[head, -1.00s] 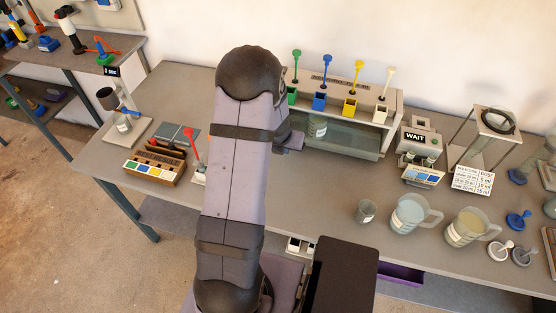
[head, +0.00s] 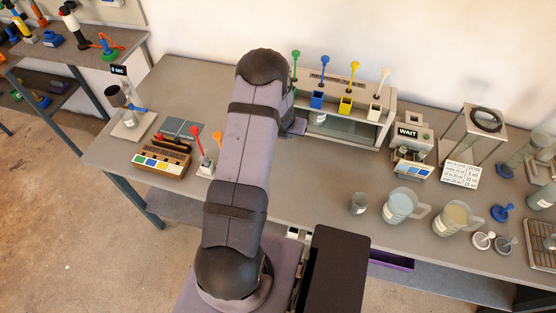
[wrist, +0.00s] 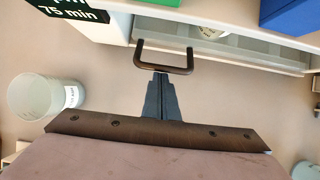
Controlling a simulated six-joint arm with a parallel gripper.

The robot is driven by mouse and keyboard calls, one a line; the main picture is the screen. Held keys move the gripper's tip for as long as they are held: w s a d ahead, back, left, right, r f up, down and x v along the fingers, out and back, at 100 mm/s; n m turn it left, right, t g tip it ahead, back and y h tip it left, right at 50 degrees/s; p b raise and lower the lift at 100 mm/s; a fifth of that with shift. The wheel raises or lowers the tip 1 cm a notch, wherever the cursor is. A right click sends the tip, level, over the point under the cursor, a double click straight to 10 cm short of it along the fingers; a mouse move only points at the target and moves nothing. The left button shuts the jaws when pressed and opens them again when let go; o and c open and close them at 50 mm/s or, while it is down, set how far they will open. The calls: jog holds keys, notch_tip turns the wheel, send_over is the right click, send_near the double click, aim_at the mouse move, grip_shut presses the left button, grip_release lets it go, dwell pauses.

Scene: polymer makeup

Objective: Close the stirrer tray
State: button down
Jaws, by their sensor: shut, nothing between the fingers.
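In the wrist view, a dark brown U-shaped handle (wrist: 164,68) sits on the front of a pale, partly see-through tray (wrist: 255,57) under a white shelf. I take this to be the stirrer tray. My gripper (wrist: 161,76) is shut and empty, its dark fingertips at the open middle of the handle; I cannot tell whether they touch it. In the head view, the white stirrer cabinet (head: 388,122) stands against the wall, with the glassy tray (head: 345,132) low in its front. My arm hides its left part and my gripper there.
A clear labelled cup (wrist: 45,97) stands left of my gripper. Stirrers in blue (head: 317,100), yellow (head: 345,105) and white (head: 375,111) holders stand on the cabinet. Two jugs (head: 400,205) and a WAIT device (head: 408,133) are to the right. The table's middle is mostly clear.

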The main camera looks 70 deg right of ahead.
jog(key=shift+d+r+b, duration=0.15)
jog(key=shift+d+b, duration=0.1)
jog(key=shift+b, duration=0.25)
jog(key=shift+a+f+b, duration=0.25)
jog(key=shift+a+b, duration=0.1)
jog(key=shift+b, duration=0.45)
jog(key=a+b, duration=0.1)
jog(key=b, duration=0.1)
jog(key=a+f+b, duration=0.1)
jog(key=a+b, duration=0.1)
jog(key=shift+a+b, duration=0.15)
jog(key=shift+b, duration=0.2)
jog(key=p+v, duration=0.5)
jog(key=v, duration=0.5)
jog(key=shift+a+r, duration=0.25)
